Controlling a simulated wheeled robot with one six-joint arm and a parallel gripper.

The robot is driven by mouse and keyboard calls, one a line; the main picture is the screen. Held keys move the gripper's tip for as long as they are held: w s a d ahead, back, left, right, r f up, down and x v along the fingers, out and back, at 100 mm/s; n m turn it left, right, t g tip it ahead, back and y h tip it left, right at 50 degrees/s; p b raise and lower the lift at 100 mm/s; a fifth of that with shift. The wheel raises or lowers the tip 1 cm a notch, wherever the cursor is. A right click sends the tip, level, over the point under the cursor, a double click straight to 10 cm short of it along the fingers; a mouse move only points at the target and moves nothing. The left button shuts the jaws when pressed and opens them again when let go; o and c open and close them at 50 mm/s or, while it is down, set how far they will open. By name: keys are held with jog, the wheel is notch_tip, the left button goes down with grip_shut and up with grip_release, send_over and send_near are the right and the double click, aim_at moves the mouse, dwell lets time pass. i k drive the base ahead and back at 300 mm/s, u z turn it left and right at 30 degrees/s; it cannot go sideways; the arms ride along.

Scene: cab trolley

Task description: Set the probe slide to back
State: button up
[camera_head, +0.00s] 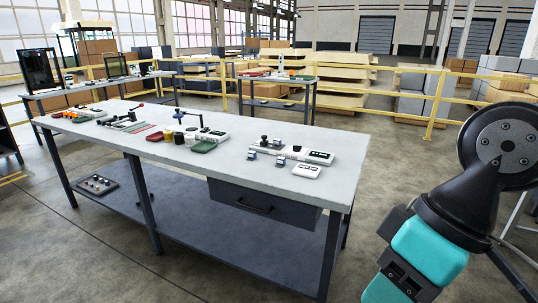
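A long, low light-grey unit (318,157) with a dark panel lies near the right end of the bench top. Small upright black knobs (264,140) and silver blocks (280,160) stand along and beside its left part. This may be the probe slide, but the parts are too small to be sure, and I cannot tell how its slide is set. My arm, black and teal, shows at the right edge, apart from the bench. My gripper's fingertips are not in view.
The long grey workbench (225,177) has a drawer (258,203) and a lower shelf (190,221). A small white box (306,170) lies near its front edge. Green trays (204,147) and lever devices (128,123) sit further left.

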aim_at(264, 142)
jog(key=u, duration=0.6)
jog(key=i, duration=2.2)
jog(key=z, duration=0.45)
